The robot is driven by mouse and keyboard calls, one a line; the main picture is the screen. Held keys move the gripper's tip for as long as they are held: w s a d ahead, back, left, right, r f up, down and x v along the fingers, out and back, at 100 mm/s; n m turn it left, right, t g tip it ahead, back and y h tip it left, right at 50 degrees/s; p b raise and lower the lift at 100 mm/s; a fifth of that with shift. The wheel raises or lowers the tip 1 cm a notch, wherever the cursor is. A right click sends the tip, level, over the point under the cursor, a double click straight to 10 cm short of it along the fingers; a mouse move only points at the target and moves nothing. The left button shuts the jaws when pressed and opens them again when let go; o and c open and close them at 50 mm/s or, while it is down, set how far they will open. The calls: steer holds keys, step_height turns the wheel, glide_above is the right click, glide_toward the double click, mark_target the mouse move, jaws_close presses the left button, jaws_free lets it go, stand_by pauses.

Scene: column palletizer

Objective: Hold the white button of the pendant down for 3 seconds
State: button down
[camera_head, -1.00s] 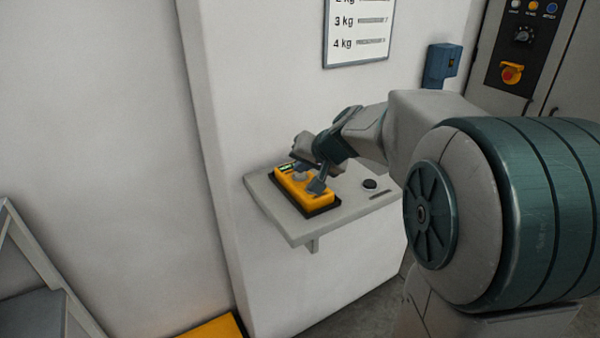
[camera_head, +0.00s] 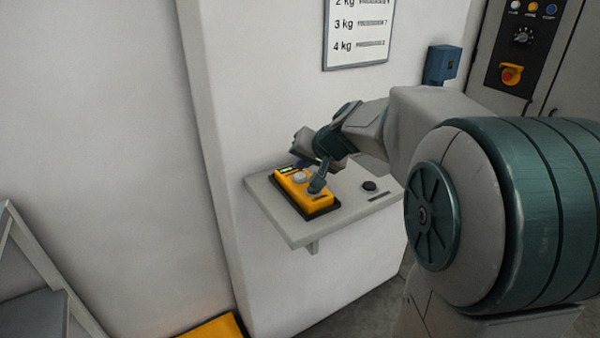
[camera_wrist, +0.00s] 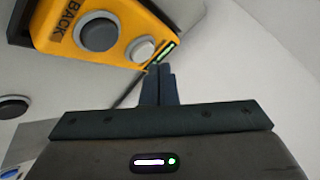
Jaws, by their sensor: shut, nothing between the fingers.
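The yellow pendant (camera_head: 291,201) lies on a small grey wall shelf. In the wrist view the pendant (camera_wrist: 70,14) shows a large grey button (camera_wrist: 98,34), a smaller white button (camera_wrist: 141,50) and a green-lit strip. A pale button (camera_head: 300,178) also shows in the head view. My gripper (camera_head: 317,187) is shut and empty, its fingers pointing down over the pendant and hiding part of its top. In the wrist view the closed fingertips (camera_wrist: 160,69) appear just beside the white button, near the lit strip. I cannot tell whether they touch the pendant.
The shelf (camera_head: 288,229) has a black round button (camera_head: 369,186) to the right of the pendant. A weight chart (camera_head: 358,30) and a blue box (camera_head: 442,65) are on the wall above. A control panel (camera_head: 522,45) stands at upper right.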

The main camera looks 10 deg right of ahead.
mark_target(303, 177)
steer(key=shift+r, duration=0.1)
step_height(303, 177, up, 5)
steer(key=p, duration=0.3)
stand_by(0.4)
steer(key=s+a+f+g, duration=0.1)
steer(key=s, duration=0.3)
steer(key=s+a+f+n+g, duration=0.1)
steer(key=s+f, duration=0.1)
steer(key=s, duration=0.3)
steer(key=s+f+n+g+h, duration=0.1)
steer(key=s, duration=0.3)
steer(key=shift+s+a+f, duration=0.15)
steer(key=shift+a+f, duration=0.15)
steer(key=shift+a, duration=0.1)
steer(key=s+d+f+n+g+h, duration=0.1)
steer(key=s+f, duration=0.2)
steer(key=s, duration=0.3)
steer(key=s+d+f+n+g+h, duration=0.1)
steer(key=s+f, duration=0.1)
steer(key=s, duration=0.5)
steer(key=shift+s+d+f+g+h, duration=0.2)
steer(key=shift+f+g+h, duration=0.1)
steer(key=shift+f+h, duration=0.1)
steer(key=shift+w, duration=0.1)
